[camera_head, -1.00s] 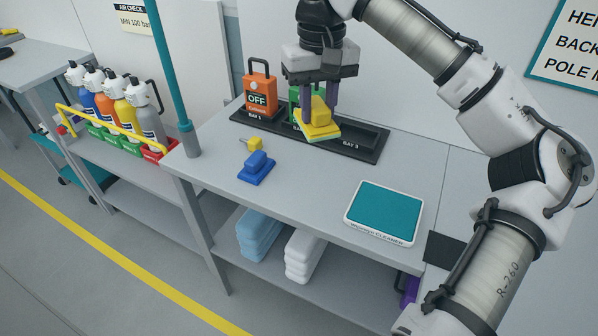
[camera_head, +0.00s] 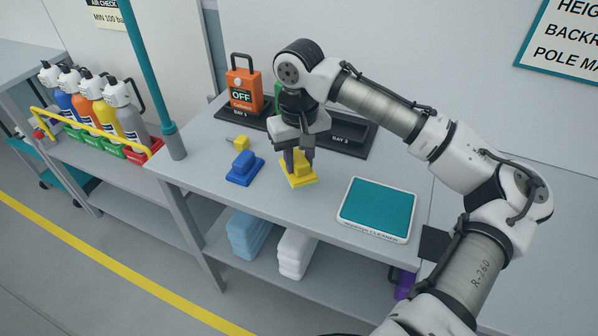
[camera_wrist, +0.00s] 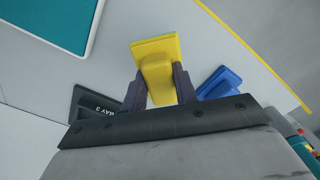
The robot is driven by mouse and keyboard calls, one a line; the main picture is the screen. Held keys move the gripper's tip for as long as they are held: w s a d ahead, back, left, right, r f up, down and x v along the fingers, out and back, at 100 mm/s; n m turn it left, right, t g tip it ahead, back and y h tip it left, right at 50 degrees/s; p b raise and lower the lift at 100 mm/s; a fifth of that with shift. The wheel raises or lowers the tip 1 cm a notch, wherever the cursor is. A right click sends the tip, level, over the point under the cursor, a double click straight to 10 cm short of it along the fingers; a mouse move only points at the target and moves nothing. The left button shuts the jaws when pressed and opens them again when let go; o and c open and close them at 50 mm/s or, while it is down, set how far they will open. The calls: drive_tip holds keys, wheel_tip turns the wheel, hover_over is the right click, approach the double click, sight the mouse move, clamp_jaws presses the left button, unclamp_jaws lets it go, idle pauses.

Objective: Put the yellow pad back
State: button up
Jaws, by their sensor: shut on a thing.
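The yellow pad (camera_head: 299,179) is a flat yellow block with a raised grip and a pale greenish underside. My gripper (camera_head: 298,160) is shut on its raised grip and holds it over the bench, between the blue pad and the teal cleaner mat; the gap to the bench is hard to tell. The wrist view also shows the yellow pad (camera_wrist: 156,62) between both fingers. The blue pad (camera_head: 244,169) lies on the bench to the left. The black bay tray (camera_head: 352,137) is at the back, and my arm hides its middle.
The teal cleaner mat (camera_head: 377,207) in a white frame lies near the bench's right front. An orange OFF tag block (camera_head: 241,85) stands in the tray's left bay; a green one is mostly hidden. A small yellow piece (camera_head: 241,143) lies behind the blue pad. A teal pole (camera_head: 150,75) rises at left.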

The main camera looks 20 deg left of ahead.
sight(299, 175)
drive_tip(key=shift+f, duration=2.45)
drive_tip(key=shift+f, duration=0.1)
drive_tip(key=o, duration=0.9)
wheel_tip(299, 175, up, 12)
drive_tip(key=shift+r+b, duration=0.1)
drive_tip(key=shift+b, duration=0.55)
